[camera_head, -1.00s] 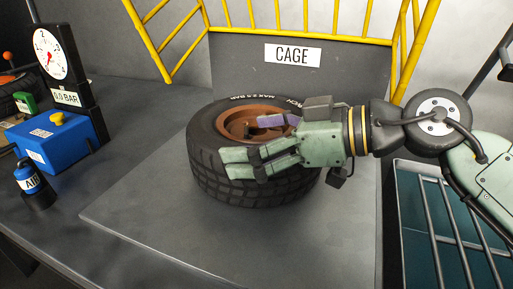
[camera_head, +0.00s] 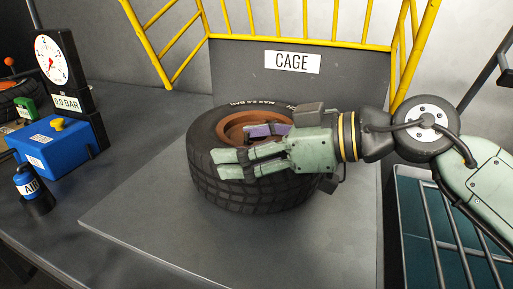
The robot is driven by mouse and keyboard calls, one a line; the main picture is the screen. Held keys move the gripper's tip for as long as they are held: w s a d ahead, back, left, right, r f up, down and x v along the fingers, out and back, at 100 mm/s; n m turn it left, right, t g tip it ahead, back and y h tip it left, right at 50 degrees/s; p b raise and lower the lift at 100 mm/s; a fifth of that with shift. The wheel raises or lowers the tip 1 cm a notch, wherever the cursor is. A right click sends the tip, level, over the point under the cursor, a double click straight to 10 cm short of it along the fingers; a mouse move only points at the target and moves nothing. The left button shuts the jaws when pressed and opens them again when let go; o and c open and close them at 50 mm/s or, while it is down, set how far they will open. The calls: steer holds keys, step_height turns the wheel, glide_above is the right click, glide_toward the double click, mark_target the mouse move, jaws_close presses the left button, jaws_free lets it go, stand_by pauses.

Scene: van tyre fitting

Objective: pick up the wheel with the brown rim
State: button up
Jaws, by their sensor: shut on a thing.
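The wheel with the brown rim (camera_head: 235,193) lies flat on its side on the grey plate (camera_head: 150,222) in front of the cage sign. Its black tyre has white lettering on the upper sidewall, and the brown rim (camera_head: 232,127) shows in its middle. My gripper (camera_head: 245,145) comes in from the right and is shut on the near side of the wheel. Green fingers lie along the outer tread and a purple-tipped finger reaches inside the rim. The fingers hide part of the tyre wall and rim. I cannot see a gap under the wheel.
The yellow cage bars (camera_head: 300,40) and a dark panel with the CAGE sign (camera_head: 292,62) stand behind the wheel. At left are a pressure gauge (camera_head: 52,60), a blue box (camera_head: 58,150) and a small blue air bottle (camera_head: 30,185). A teal barred rack (camera_head: 440,225) stands at right. The plate's front is clear.

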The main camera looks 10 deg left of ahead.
steer(key=shift+w, duration=0.1)
steer(key=c, duration=0.9)
steer(key=shift+r, duration=0.1)
steer(key=shift+c, duration=0.3)
steer(key=shift+r, duration=0.15)
